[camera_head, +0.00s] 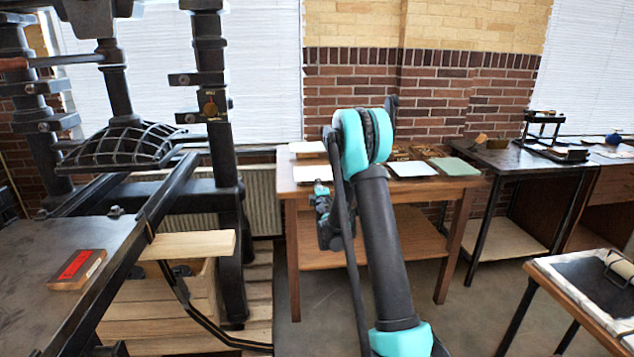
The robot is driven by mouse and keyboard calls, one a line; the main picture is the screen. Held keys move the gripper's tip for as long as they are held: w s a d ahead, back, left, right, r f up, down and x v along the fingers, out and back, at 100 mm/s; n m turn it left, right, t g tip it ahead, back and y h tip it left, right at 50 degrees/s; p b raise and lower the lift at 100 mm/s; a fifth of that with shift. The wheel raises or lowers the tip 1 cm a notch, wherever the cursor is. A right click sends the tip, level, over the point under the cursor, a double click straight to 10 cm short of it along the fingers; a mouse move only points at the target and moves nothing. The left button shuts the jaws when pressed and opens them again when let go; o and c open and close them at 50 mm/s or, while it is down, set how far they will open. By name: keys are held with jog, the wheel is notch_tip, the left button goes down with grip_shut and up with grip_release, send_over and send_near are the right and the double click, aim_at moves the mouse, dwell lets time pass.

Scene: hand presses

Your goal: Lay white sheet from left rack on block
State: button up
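A small wooden block (77,269) with a red top lies on the dark press bed (60,245) at the left. White sheets lie on the wooden table (398,187) in the middle: one at its left front (312,173), partly behind my arm, and one right of my arm (412,169). A pale flat stack or sheet (307,147) lies at the table's back left. I cannot tell which of these is the left rack. My arm rises in front of the table; its dark, teal-marked end (325,205) hangs by the table's front edge, and its fingers are not clear.
The black hand press (225,150) fills the left, with a wooden plank (190,245) beside its bed. A green sheet (454,166) lies at the table's right. A dark table (505,158) and an inking table with a roller (620,265) stand right. Floor between is open.

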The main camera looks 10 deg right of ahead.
aim_at(317, 174)
jog(key=shift+w+d, duration=0.1)
jog(key=shift+w, duration=2.05)
jog(key=shift+c, duration=1)
grip_shut()
notch_tip(317, 174, up, 3)
jog(key=s+r, duration=0.3)
jog(key=s, duration=0.4)
